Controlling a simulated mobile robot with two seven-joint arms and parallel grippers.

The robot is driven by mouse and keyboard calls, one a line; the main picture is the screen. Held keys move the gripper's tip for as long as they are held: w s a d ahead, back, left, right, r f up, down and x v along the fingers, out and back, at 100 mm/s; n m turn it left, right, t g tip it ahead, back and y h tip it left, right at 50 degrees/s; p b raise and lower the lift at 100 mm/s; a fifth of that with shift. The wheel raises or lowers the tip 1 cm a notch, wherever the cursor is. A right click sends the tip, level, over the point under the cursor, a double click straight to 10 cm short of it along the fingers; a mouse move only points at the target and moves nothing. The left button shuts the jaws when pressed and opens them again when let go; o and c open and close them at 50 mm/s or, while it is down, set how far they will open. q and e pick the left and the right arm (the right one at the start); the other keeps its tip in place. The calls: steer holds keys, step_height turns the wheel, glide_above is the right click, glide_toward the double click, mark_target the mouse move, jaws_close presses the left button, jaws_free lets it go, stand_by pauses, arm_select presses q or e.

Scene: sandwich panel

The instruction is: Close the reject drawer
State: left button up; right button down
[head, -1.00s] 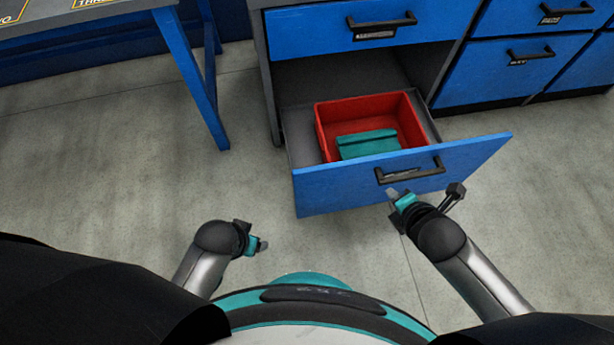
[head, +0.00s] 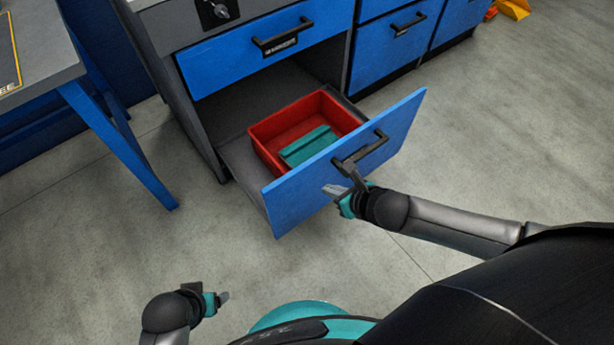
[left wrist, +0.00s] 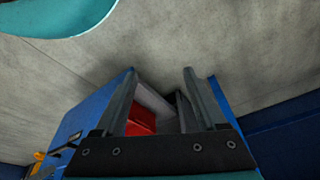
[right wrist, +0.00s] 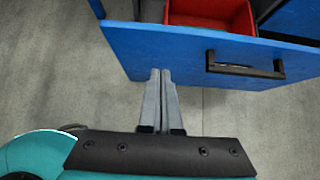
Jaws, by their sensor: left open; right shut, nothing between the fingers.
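The reject drawer (head: 290,205) is pulled out of the cabinet, its blue front facing me. Its black handle (head: 361,153) is on the front, and a red bin (head: 270,128) with a teal item (head: 308,146) sits inside. My right gripper (head: 334,190) is shut and empty, close to the drawer front just below the handle. In the right wrist view its fingertips (right wrist: 160,75) are at the front's lower edge, left of the handle (right wrist: 245,67); I cannot tell whether they touch. My left gripper (head: 224,297) is open and empty, low at the left, away from the drawer.
A closed blue drawer (head: 260,50) is above the open one. More closed blue drawers (head: 395,40) stand to the right. A workbench with a blue leg (head: 125,145) is at the left. The grey floor (head: 490,130) on the right is clear.

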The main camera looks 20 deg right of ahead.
mark_target(301, 173)
arm_select(q)
steer(key=w+d+r+t+b, duration=0.1)
steer(key=r+b, duration=0.2)
steer(key=r, duration=0.2)
steer(key=w+d+r+t+b, duration=0.1)
steer(key=w+r+t+b, duration=0.1)
steer(key=r, duration=0.3)
steer(key=shift+w+r+h+b, duration=0.3)
steer(key=shift+h+b, duration=0.1)
steer(key=shift+b, duration=0.05)
arm_select(e)
steer(key=shift+w+a+f, duration=0.5)
steer(key=shift+w+f, duration=0.3)
steer(key=shift+w, duration=0.6)
steer(key=shift+w+a+f, duration=0.55)
steer(key=shift+w+f, duration=0.3)
steer(key=shift+w, duration=0.5)
steer(key=shift+w+a+f, duration=0.5)
steer(key=shift+w+f, duration=0.3)
steer(key=shift+w, duration=0.6)
arm_select(q)
steer(key=shift+a, duration=0.1)
